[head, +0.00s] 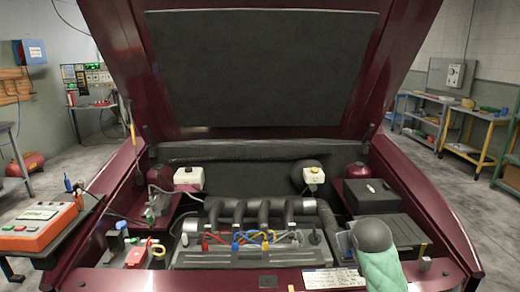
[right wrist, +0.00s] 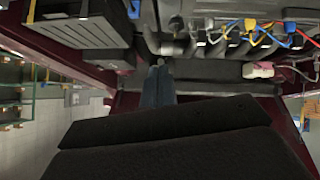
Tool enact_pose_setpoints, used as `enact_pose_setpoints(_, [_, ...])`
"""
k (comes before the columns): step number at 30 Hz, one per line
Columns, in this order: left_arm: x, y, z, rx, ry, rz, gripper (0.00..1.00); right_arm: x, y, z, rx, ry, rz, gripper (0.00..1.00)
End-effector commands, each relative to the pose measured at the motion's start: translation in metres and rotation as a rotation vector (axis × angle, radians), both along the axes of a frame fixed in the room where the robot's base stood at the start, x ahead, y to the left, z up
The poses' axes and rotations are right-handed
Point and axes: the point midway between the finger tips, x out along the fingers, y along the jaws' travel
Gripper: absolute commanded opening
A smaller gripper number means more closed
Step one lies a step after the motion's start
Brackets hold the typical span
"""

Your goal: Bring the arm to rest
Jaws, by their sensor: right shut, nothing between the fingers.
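My right arm (head: 378,262), with a green padded sleeve and a dark rounded joint, reaches in from the lower right of the head view over the right side of the engine bay. My right gripper shows in the right wrist view (right wrist: 158,84) as two blue-grey fingers close together. It is shut and holds nothing. The engine (head: 250,235) with its dark curved intake pipes and red, blue and yellow leads lies to the left of the arm. My left gripper is not in the head view.
The raised dark red hood (head: 260,70) stands over the bay. A black box (head: 370,195) sits at the right of the bay. An orange tester (head: 40,226) rests on a cart at the left. The front edge (head: 230,280) crosses the bottom. Shelves stand at the far right.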

Motion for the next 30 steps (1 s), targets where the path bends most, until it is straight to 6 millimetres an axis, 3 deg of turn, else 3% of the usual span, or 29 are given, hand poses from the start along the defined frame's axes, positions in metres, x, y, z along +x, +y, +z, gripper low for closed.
enact_pose_setpoints(3, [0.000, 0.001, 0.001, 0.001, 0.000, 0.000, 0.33, -0.040, 0.022, -0.031, 0.015, 0.034, 0.026, 0.00])
enact_pose_setpoints(15, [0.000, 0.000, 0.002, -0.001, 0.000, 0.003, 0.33, -0.167, 0.079, -0.117, 0.088, 0.169, 0.091, 0.00])
enact_pose_setpoints(30, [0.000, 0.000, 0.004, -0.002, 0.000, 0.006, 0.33, -0.327, 0.121, -0.236, 0.188, 0.468, 0.105, 0.00])
